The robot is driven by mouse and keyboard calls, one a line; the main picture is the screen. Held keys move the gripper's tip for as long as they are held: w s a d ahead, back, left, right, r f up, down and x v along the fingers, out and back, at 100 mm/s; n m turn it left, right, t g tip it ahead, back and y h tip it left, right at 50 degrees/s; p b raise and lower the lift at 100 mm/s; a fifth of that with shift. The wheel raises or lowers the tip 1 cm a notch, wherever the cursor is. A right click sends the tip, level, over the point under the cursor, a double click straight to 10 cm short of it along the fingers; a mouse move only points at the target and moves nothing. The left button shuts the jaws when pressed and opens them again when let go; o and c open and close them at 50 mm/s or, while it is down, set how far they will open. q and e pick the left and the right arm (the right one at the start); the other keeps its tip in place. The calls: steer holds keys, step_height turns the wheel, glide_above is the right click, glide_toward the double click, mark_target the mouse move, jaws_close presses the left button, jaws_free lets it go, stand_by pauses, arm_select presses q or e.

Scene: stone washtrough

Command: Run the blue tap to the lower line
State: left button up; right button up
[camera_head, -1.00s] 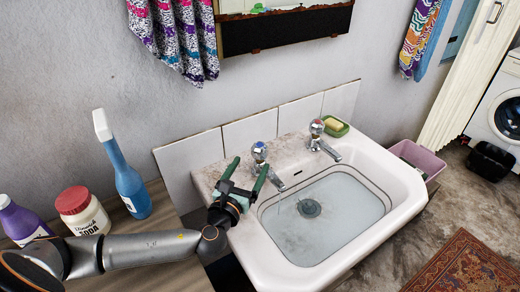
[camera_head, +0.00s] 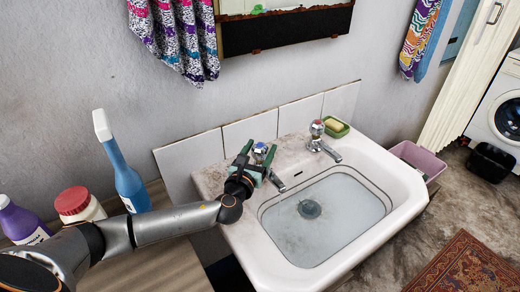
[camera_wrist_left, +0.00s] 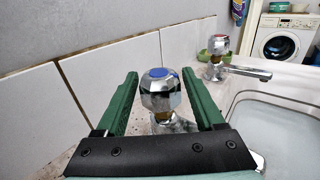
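The blue tap, a chrome knob with a blue cap (camera_head: 260,150), stands at the left of the basin's back ledge; it also shows in the left wrist view (camera_wrist_left: 160,90). My left gripper (camera_head: 259,154) has its green fingers on either side of the knob. In the left wrist view the fingers (camera_wrist_left: 160,78) are apart, with small gaps beside the knob. The white basin (camera_head: 240,230) holds clear water (camera_head: 325,225) over a dark drain. Dark lining runs around the inner wall; I cannot tell the water's exact level against a line. I see no clear stream at the spout. My right gripper is not in view.
A red-marked tap (camera_head: 317,130) and a green soap dish (camera_head: 336,127) stand right of the blue tap. A blue spray bottle (camera_head: 128,185), a red-lidded jar (camera_head: 80,205) and a purple bottle (camera_head: 20,222) stand on the left counter. Tiles back the basin.

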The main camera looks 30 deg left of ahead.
arm_select(q)
jaws_close()
steer(key=shift+a+f+m+h+b, duration=0.15)
steer(key=shift+m+h+b, duration=0.75)
steer(key=shift+h, duration=0.7)
steer(key=shift+m+h, duration=0.4)
steer(key=shift+h, duration=0.1)
steer(key=shift+m+h+b, duration=0.3)
steer(key=shift+h+b, duration=0.2)
steer(key=shift+r, duration=0.2)
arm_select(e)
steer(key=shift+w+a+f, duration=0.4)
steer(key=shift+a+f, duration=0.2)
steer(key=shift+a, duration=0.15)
arm_select(q)
steer(key=shift+o, duration=0.4)
jaws_free()
steer(key=shift+o, duration=1)
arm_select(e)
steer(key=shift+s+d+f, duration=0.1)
